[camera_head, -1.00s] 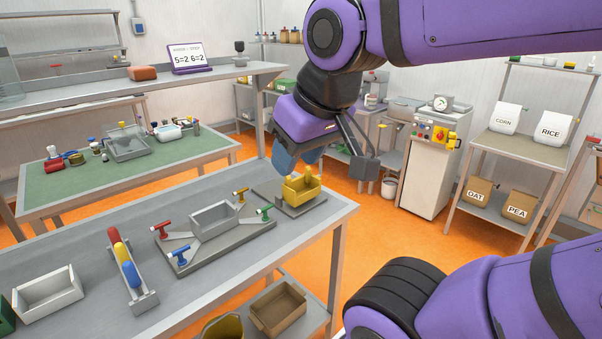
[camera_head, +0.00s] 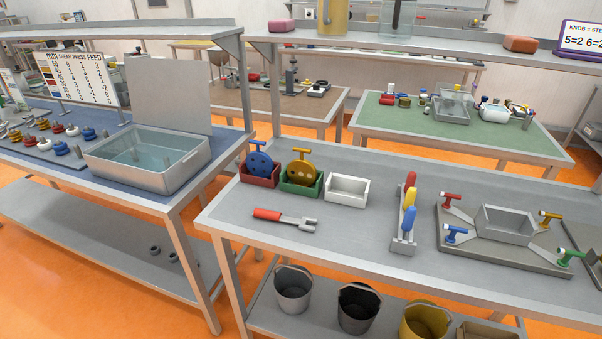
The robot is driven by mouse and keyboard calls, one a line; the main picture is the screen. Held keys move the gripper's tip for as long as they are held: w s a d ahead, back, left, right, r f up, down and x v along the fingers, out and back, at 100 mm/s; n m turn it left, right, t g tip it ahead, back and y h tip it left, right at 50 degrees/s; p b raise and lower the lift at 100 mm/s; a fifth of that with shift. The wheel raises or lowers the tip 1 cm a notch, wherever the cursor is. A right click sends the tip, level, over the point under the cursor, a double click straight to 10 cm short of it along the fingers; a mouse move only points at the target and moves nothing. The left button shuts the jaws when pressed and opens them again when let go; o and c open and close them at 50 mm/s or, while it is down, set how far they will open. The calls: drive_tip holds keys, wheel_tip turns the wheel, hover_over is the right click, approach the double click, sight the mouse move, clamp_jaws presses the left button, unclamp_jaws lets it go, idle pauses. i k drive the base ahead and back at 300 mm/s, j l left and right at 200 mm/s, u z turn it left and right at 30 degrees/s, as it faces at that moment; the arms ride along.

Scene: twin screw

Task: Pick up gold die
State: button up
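The gold die (camera_head: 301,173) appears as a round gold disc with dark holes, with a gold handle above it. It stands upright in the green box (camera_head: 298,189) on the grey bench. Its lower edge is hidden by the box wall. A similar blue disc (camera_head: 260,164) stands in the red box (camera_head: 258,181) just to its left. An empty white box (camera_head: 346,190) is just to its right. My gripper is not in this view.
A red-handled tool (camera_head: 285,218) lies on the bench in front of the boxes. A coloured-roller stand (camera_head: 405,215) and a plate with valve-like handles (camera_head: 500,230) are to the right. A water basin (camera_head: 148,160) is on the left bench. Open bench surrounds the tool.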

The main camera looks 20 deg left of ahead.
sight(302, 172)
drive_tip(key=i+j, duration=0.1)
drive_tip(key=j, duration=0.35)
drive_tip(key=i+j, duration=0.1)
drive_tip(key=j, duration=0.35)
drive_tip(key=i+j, duration=0.1)
drive_tip(key=j, duration=0.35)
drive_tip(key=i+j, duration=0.1)
drive_tip(key=j, duration=0.35)
drive_tip(key=i+j, duration=0.1)
drive_tip(key=j, duration=0.35)
drive_tip(key=i+j, duration=0.1)
drive_tip(key=j, duration=0.35)
drive_tip(key=i+j, duration=0.1)
drive_tip(key=j, duration=0.35)
